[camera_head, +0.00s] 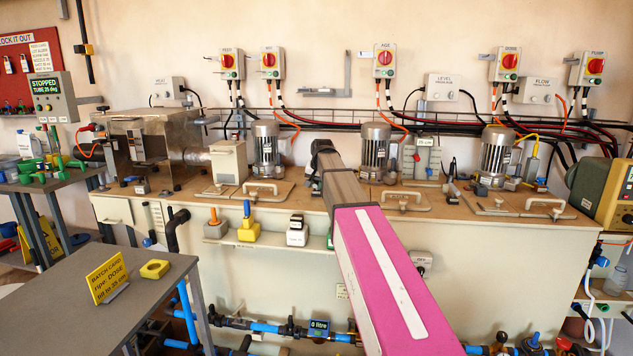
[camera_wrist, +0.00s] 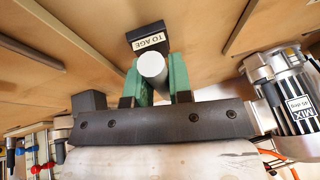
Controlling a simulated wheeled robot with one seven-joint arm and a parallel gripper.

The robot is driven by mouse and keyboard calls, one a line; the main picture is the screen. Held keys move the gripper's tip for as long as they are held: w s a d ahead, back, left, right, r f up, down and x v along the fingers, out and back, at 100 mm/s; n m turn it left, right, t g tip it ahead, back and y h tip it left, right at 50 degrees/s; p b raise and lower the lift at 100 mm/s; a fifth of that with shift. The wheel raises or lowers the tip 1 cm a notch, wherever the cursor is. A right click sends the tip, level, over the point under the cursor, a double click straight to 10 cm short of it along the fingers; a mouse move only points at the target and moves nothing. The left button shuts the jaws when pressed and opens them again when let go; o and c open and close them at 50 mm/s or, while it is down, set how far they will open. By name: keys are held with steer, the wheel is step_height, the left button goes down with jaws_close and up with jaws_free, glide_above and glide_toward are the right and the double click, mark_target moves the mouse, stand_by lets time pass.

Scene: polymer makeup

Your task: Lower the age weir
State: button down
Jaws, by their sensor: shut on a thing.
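In the wrist view a black block (camera_wrist: 147,38) with a pale label reading "TO AGE" stands against the wooden top. In the head view my arm reaches the back of the wooden deck and hides the weir; the gripper's fingertips cannot be made out there.
A motor marked MIX (camera_wrist: 295,100) stands close on the right in the wrist view. In the head view, motors (camera_head: 266,150) and (camera_head: 374,150) flank my arm's end. Lids with bent handles (camera_head: 405,200) lie on the wooden deck (camera_head: 345,206). Cables run along the wall behind.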

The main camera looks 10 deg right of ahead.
steer(key=shift+f, duration=0.2)
steer(key=c, duration=1.1)
jaws_free()
steer(key=v, duration=1.1)
steer(key=shift+f, duration=0.1)
